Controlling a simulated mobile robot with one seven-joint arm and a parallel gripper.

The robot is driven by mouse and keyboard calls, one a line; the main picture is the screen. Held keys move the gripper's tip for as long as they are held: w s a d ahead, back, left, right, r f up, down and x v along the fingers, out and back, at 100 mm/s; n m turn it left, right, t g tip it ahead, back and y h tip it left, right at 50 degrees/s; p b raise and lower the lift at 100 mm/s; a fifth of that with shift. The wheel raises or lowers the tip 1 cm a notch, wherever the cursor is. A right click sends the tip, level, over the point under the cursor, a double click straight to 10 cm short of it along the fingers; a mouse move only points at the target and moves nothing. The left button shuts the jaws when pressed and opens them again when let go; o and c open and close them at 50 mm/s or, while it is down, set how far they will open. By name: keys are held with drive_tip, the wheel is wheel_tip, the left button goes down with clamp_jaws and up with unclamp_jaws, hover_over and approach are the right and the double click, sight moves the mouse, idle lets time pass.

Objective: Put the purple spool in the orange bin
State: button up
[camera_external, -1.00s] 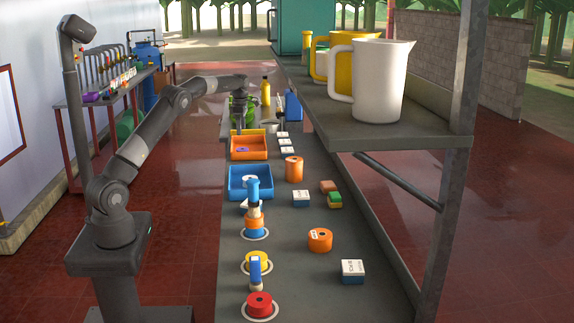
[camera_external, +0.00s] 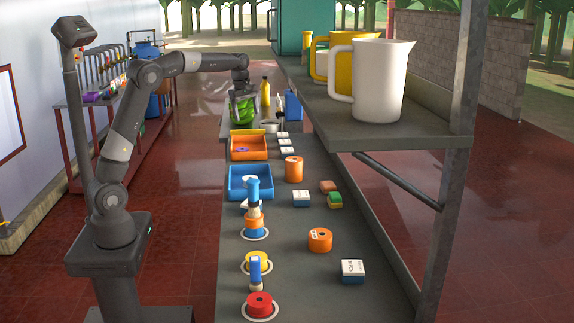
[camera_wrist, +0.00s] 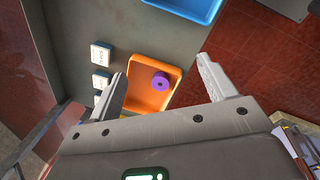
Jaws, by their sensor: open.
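The purple spool (camera_wrist: 160,81) lies in the orange bin (camera_wrist: 145,102), near one side of its floor, in the wrist view. In the external view the orange bin (camera_external: 249,155) sits on the bench beyond the blue bin, with a bit of the purple spool (camera_external: 242,149) showing inside. My gripper (camera_wrist: 162,85) is open and empty, with its two fingers apart on either side of the bin in the wrist view. In the external view my gripper (camera_external: 240,92) is raised above the far part of the bench, clear of the bin; its fingertips are hard to make out there.
A blue bin (camera_external: 233,193) stands next to the orange bin. Small white-topped boxes (camera_wrist: 102,54) line the bench beside it. A green object (camera_external: 243,110) and a yellow bottle (camera_external: 266,92) stand farther back. A shelf with a white pitcher (camera_external: 378,85) overhangs the right side.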

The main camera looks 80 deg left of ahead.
drive_tip(key=s+d+r+m+t, duration=0.1)
drive_tip(key=s+d+m, duration=0.25)
drive_tip(key=d, duration=0.45)
drive_tip(key=s+d+r+m+t, duration=0.1)
drive_tip(key=s+d+m, duration=0.3)
drive_tip(key=d, duration=0.5)
drive_tip(key=s+d+r+m, duration=0.25)
drive_tip(key=d+m, duration=0.25)
drive_tip(key=d, duration=0.3)
drive_tip(key=s+d+f+m+t, duration=0.1)
drive_tip(key=s+d+f+m, duration=0.3)
drive_tip(key=s+d+m, duration=0.2)
drive_tip(key=s+d+f+m+t, duration=0.1)
drive_tip(key=s+d+f+m, duration=0.4)
drive_tip(key=s, duration=0.4)
drive_tip(key=shift+d+f+m+h, duration=0.3)
drive_tip(key=shift+d+m, duration=0.15)
drive_tip(key=shift+d, duration=0.3)
